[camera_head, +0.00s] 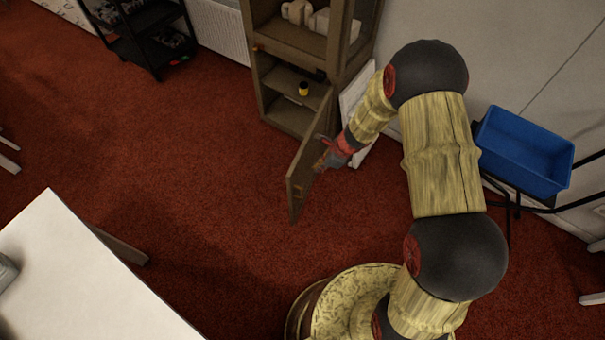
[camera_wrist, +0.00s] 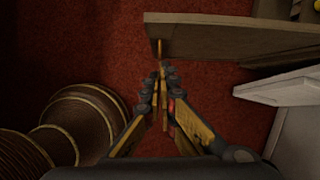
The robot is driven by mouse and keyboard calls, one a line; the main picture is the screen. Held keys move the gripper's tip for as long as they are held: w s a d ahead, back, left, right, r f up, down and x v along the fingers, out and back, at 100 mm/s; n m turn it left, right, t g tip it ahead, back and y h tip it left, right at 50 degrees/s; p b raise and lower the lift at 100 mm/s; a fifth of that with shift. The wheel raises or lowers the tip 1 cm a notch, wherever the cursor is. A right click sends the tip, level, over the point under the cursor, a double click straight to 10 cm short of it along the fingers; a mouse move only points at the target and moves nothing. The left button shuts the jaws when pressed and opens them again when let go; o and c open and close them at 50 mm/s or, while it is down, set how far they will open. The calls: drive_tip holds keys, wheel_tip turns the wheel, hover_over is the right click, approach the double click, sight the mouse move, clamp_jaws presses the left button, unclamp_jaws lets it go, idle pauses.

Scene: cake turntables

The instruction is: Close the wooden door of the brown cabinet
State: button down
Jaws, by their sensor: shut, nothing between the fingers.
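The brown cabinet (camera_head: 340,55) stands against the wall at the top of the head view, with shelves showing. Its wooden lower door (camera_head: 302,185) stands wide open, jutting out from the cabinet's right front edge over the carpet. The door also crosses the top of the wrist view (camera_wrist: 225,33). My gripper (camera_head: 324,160) is on the right side of the door, by its outer face. In the wrist view its fingers (camera_wrist: 162,75) are shut and empty, tips close to the door near its free end. I cannot tell whether they touch it.
A small yellow-and-black item (camera_head: 303,89) sits on a cabinet shelf. A white panel (camera_head: 357,95) leans beside the cabinet. A blue bin (camera_head: 525,150) on a black frame stands at right. A white table (camera_head: 80,280) is at lower left. Red carpet left of the door is clear.

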drive_tip(key=w+a+f+b, duration=0.3)
drive_tip(key=a+f, duration=0.3)
drive_tip(key=f, duration=0.3)
drive_tip(key=shift+w+a+f+m+b, duration=0.2)
drive_tip(key=shift+a+m+b, duration=0.2)
drive_tip(key=shift+b, duration=0.4)
